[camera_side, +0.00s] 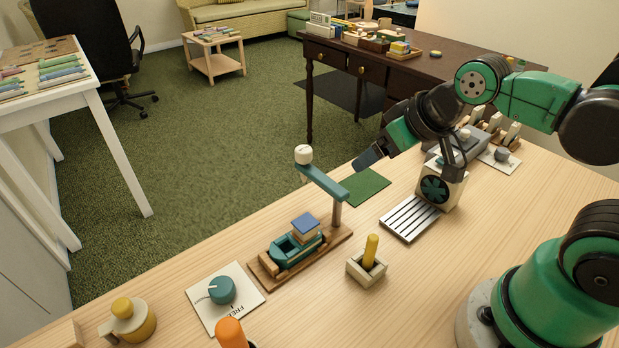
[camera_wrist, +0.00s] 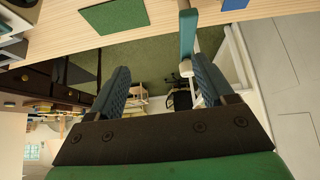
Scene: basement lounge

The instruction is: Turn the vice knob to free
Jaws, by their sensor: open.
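A teal round knob (camera_side: 221,290) with a pale pointer line sits on a white card (camera_side: 252,277) at the front left in the side view. The knob does not show in the wrist view. My gripper (camera_side: 364,161) is in the air beyond the table's far edge, up and right of the knob and well apart from it. In the wrist view my gripper (camera_wrist: 160,88) has its two fingers wide apart with nothing held between them.
A toy boat (camera_side: 297,247) stands on a wooden base beneath a teal arm (camera_side: 325,184) on a post; this arm also shows in the wrist view (camera_wrist: 188,35). A yellow-handled stick (camera_side: 371,250) stands in a small holder. A green mat (camera_side: 366,187) lies behind.

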